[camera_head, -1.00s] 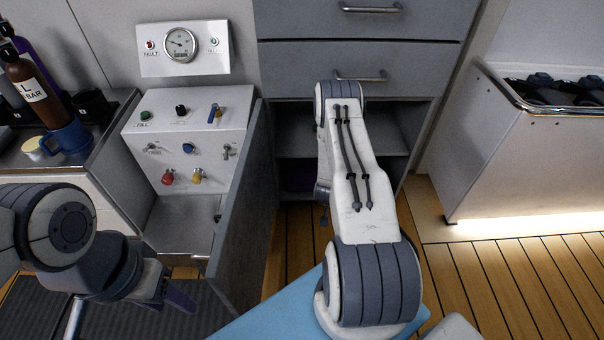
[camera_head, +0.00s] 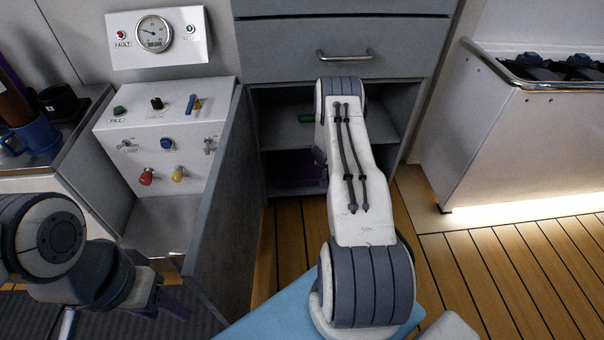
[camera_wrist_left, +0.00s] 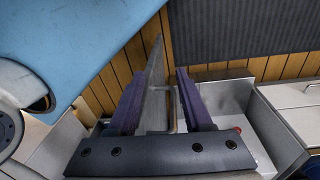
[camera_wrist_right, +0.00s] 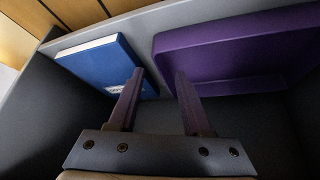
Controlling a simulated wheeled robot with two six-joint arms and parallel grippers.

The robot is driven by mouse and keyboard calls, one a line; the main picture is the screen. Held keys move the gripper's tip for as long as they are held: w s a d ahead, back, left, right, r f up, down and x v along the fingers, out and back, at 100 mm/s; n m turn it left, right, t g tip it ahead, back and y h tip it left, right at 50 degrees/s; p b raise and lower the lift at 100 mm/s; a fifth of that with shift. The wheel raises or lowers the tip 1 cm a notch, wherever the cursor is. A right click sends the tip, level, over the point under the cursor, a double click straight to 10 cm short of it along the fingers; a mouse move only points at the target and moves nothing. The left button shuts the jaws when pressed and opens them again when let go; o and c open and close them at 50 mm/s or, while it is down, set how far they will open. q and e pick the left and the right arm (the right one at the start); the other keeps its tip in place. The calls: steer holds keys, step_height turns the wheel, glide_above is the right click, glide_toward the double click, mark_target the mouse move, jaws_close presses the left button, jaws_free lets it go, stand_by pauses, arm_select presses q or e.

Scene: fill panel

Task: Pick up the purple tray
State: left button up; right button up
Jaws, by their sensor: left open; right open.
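The purple tray (camera_wrist_right: 235,55) lies inside a dark compartment in the right wrist view, past my right gripper (camera_wrist_right: 154,75), which is open and empty. The right finger's tip is close to the tray's near-left corner; I cannot tell whether they touch. In the head view, a dim purple patch (camera_head: 290,170) shows low in the open cabinet, and my right arm hides that gripper. My left gripper (camera_wrist_left: 158,85) is open, with the cabinet door's edge (camera_wrist_left: 153,75) and a handle (camera_wrist_left: 174,110) showing between its fingers. It also shows at lower left in the head view (camera_head: 172,300).
A blue book (camera_wrist_right: 105,60) lies left of the tray. The open door (camera_head: 215,200) stands left of the cabinet. A small green thing (camera_head: 306,118) lies on the upper shelf. A control panel (camera_head: 165,130) is at left, and a counter (camera_head: 540,130) at right. Wooden floor is clear at right.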

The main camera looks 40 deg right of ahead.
steer(key=b+x, duration=0.1)
steer(key=x, duration=0.2)
steer(key=shift+f, duration=0.2)
jaws_close()
stand_by(1.3)
